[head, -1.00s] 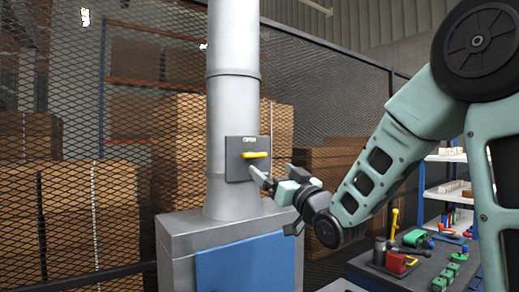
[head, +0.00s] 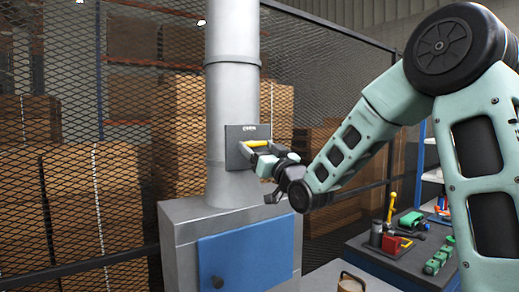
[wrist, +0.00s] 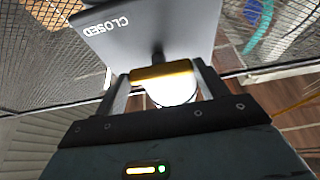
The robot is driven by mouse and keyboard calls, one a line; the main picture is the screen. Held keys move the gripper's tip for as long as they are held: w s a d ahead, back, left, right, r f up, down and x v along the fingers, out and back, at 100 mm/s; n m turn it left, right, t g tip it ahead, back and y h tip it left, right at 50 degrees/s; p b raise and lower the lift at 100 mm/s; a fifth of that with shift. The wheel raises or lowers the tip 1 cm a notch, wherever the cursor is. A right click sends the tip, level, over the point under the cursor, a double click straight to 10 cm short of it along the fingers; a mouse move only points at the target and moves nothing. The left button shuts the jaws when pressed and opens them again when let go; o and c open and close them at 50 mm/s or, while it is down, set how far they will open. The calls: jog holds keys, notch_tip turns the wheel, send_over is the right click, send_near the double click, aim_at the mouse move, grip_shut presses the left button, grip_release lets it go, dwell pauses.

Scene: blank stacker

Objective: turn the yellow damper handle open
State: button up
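The yellow damper handle (head: 257,143) is a short bar lying roughly level on a dark grey plate (head: 235,160), fixed to the upright grey duct. My gripper (head: 252,152) is at the handle. In the wrist view the handle (wrist: 160,73) spans the space between my two fingers (wrist: 162,85), which stand wide apart, one near each end. I cannot tell whether they touch it. The plate's "OPEN" label (head: 257,129) is above the handle in the head view; its "CLOSED" label (wrist: 103,25) shows in the wrist view.
The duct (head: 232,95) rises from a grey cabinet (head: 190,212) with a blue door (head: 250,255). A wire mesh fence (head: 120,120) stands behind, with boxes beyond it. A dark bench (head: 400,262) with tools and green parts is at the lower right.

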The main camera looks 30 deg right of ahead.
jog(key=shift+f+n+b, duration=0.2)
jog(key=shift+n+b, duration=0.3)
jog(key=shift+b, duration=0.4)
jog(key=n+g+y+b, duration=0.1)
jog(key=n+y+b, duration=0.1)
jog(key=n, duration=0.3)
jog(key=n+g+y+b, duration=0.2)
jog(key=n+b, duration=0.3)
jog(key=n, duration=0.1)
jog(key=d+r+n+g+y+b, duration=0.1)
jog(key=n+g+y+b, duration=0.1)
jog(key=n+b, duration=0.2)
jog(key=shift+n+y, duration=0.3)
jog(key=shift+n, duration=0.7)
jog(key=n, duration=0.2)
jog(key=n+g, duration=0.1)
jog(key=n, duration=0.1)
jog(key=shift+r+g, duration=0.1)
jog(key=shift+g, duration=0.2)
jog(key=shift+n, duration=0.3)
jog(key=o, duration=1)
